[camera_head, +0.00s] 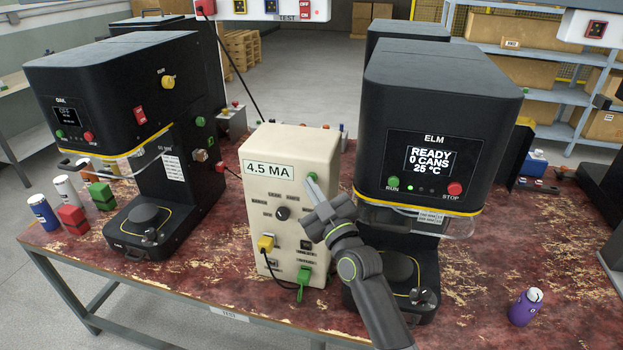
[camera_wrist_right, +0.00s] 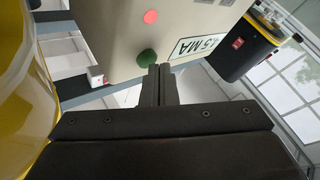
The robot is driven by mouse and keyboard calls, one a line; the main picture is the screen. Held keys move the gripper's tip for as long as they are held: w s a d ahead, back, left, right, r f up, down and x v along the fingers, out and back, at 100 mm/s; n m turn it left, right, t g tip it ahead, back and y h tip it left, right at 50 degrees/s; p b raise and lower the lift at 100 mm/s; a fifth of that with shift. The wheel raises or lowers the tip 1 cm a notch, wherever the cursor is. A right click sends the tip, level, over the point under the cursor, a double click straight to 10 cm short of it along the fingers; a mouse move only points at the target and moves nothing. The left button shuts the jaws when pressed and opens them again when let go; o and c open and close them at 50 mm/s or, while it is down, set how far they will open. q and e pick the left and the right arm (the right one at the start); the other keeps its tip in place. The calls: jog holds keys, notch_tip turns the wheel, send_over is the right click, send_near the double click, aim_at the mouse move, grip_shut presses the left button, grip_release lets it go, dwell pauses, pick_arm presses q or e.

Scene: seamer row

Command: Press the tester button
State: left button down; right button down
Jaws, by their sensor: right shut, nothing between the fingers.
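The tester is a cream box (camera_head: 262,200) labelled "4.5 MA", standing on the worn red bench between two black machines. Its green button (camera_head: 312,177) is at the upper right of the front face. In the right wrist view, the green button (camera_wrist_right: 147,58) sits just left of my fingertips, with a red round part (camera_wrist_right: 151,17) above it. My right gripper (camera_head: 313,186) is shut and empty, its tips at the button's lower edge in the head view. I cannot tell whether they touch it. My left gripper is not in view.
The ELM machine (camera_head: 440,85) stands right of the tester, close to my right arm; its screen reads "READY 0 CANS 25 °C". Another black machine (camera_head: 110,75) stands left. Yellow and green plugs (camera_head: 304,275) with cables are low on the tester.

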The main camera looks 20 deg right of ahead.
jog(key=shift+w+r, duration=0.25)
jog(key=shift+w, duration=0.05)
dwell(0.9)
jog(key=shift+s, duration=0.1)
jog(key=shift+s+f, duration=0.25)
jog(key=shift+f, duration=0.05)
jog(key=shift+s+d+b, duration=0.1)
jog(key=shift+s+b, duration=0.2)
jog(key=shift+s+a+b, duration=0.5)
jog(key=shift+s+a, duration=0.3)
jog(key=shift+s, duration=0.25)
jog(key=shift+s+a+b, duration=0.45)
jog(key=shift+s+a, duration=0.3)
jog(key=shift+s, duration=0.3)
jog(key=shift+f, duration=0.1)
